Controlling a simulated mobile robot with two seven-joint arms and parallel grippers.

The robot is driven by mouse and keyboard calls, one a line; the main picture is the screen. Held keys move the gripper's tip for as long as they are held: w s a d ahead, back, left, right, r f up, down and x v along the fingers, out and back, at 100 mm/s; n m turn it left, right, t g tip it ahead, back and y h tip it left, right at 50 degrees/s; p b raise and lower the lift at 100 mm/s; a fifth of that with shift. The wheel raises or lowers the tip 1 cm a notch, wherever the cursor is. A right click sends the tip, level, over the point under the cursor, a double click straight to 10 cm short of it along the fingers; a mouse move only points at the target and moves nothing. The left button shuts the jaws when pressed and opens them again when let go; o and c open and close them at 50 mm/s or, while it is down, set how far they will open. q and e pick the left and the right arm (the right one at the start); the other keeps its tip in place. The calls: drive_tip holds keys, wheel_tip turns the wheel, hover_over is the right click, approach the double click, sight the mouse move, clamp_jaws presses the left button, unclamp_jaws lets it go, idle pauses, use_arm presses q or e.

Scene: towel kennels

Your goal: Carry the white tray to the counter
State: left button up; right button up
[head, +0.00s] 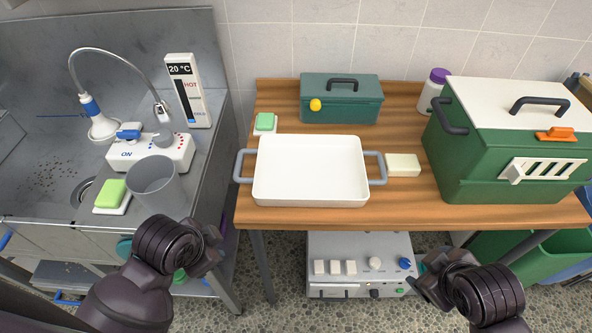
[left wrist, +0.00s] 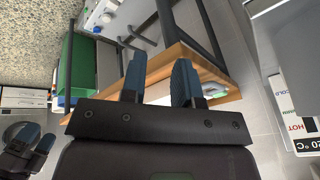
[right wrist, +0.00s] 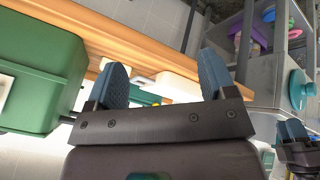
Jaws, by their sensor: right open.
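The white tray (head: 310,170) is a shallow, empty rectangle with a grey handle on each side. It lies flat on the wooden table (head: 400,214), near the front edge. My left gripper (head: 212,248) is below and left of the tray in the head view, apart from its left handle. In the left wrist view its fingers (left wrist: 160,80) stand apart with nothing between them. My right gripper (head: 428,278) is open and empty, in front of the table and below right of the tray. The steel counter (head: 205,160) with a sink is at the left.
The counter holds a grey cup (head: 155,188), a green sponge (head: 111,193) and a thermometer sign (head: 188,92). A cream block (head: 403,165) sits beside the tray's right handle. A green toolbox (head: 340,100) stands behind it, and a large green carrier (head: 480,150) stands right. A gap separates counter and table.

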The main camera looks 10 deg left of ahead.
use_arm(q)
drive_tip(key=w+d+r+m, duration=0.1)
drive_tip(key=w+d+m, duration=0.3)
drive_tip(key=w+m, duration=0.3)
drive_tip(key=m+y, duration=0.2)
drive_tip(key=m, duration=1.1)
approach(239, 163)
drive_tip(key=s+d+f, duration=0.2)
drive_tip(key=s, duration=0.1)
drive_tip(key=s+d+f, duration=0.1)
drive_tip(key=s+d, duration=0.1)
drive_tip(key=shift+s+d+f, duration=0.1)
drive_tip(key=shift+s+f, duration=0.15)
drive_tip(key=w+a+r+m+y, duration=0.1)
drive_tip(key=w+a+r+m, duration=0.2)
drive_tip(key=w+m, duration=0.2)
drive_tip(key=shift+w+m, duration=0.4)
use_arm(e)
drive_tip(key=w+a+r+n+t+y, duration=0.1)
drive_tip(key=w+a+r+n, duration=0.1)
drive_tip(key=w+n, duration=0.7)
drive_tip(key=w+a+r+n+t+y, duration=0.1)
drive_tip(key=w+a+n, duration=0.3)
drive_tip(key=n, duration=1.4)
drive_tip(key=w+r, duration=0.1)
drive_tip(key=w, duration=0.3)
drive_tip(key=shift+w+r+t, duration=0.25)
drive_tip(key=shift+w+t, duration=0.05)
drive_tip(key=shift+w, duration=0.1)
